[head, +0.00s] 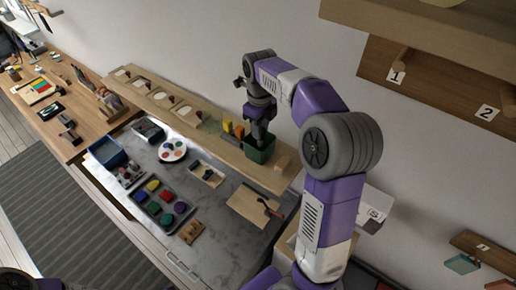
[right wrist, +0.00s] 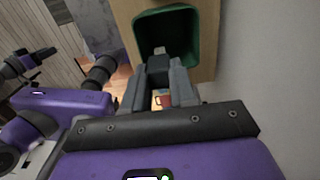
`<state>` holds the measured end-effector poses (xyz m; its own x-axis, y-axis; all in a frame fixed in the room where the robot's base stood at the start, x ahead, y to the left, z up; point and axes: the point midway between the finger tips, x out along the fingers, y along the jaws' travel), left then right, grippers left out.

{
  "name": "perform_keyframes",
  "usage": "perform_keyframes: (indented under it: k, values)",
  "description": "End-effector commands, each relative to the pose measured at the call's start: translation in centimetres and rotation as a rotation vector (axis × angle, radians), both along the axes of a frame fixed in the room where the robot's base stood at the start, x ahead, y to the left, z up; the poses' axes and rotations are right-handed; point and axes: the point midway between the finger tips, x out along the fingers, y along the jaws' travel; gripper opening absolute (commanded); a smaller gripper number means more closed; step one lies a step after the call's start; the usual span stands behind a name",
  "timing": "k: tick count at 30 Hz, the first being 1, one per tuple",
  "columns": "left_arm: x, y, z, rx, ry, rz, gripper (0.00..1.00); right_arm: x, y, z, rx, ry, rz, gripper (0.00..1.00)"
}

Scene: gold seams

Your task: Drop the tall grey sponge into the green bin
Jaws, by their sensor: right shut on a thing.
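The green bin (head: 261,152) stands on the wooden shelf at the back of the counter. Its open mouth faces my right wrist camera, where its rim (right wrist: 137,28) surrounds a dark inside. My right gripper (head: 260,130) points down over the bin in the head view. In the right wrist view its fingers are shut on the grey sponge (right wrist: 158,64), which shows as a dark grey block against the bin opening. The fingers hide part of the sponge. Part of my left arm shows at the lower left of the head view; its jaws cannot be made out.
Yellow and orange pieces (head: 233,130) stand on the shelf just left of the bin. A wooden block (head: 282,163) is just right of it. On the grey counter are a tray of coloured pieces (head: 163,205), a round palette (head: 172,151) and a wooden board (head: 248,207). The wall is close behind.

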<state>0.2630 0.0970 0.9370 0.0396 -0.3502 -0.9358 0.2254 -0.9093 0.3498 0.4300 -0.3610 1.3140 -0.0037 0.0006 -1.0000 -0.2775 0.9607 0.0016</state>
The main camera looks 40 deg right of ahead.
Motion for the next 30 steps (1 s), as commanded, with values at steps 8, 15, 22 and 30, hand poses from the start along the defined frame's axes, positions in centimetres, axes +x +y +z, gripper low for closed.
perform_keyframes:
  k: [8,15,22,30]
  values:
    - [0.0,0.0,-2.6,0.000,0.000,0.000,0.43,0.0,0.0,-2.6,0.000,-0.002,0.000,0.00]
    - [0.0,0.0,-2.4,0.000,0.000,0.000,0.43,0.0,0.0,-2.5,0.000,-0.002,0.001,0.00]
    - [0.0,0.0,-2.4,0.000,0.000,0.000,0.43,0.0,0.0,-2.5,0.000,-0.002,0.001,0.56]
    - [0.0,0.0,-2.4,0.000,0.000,0.000,0.43,0.0,0.0,-2.4,0.000,-0.002,0.001,0.56]
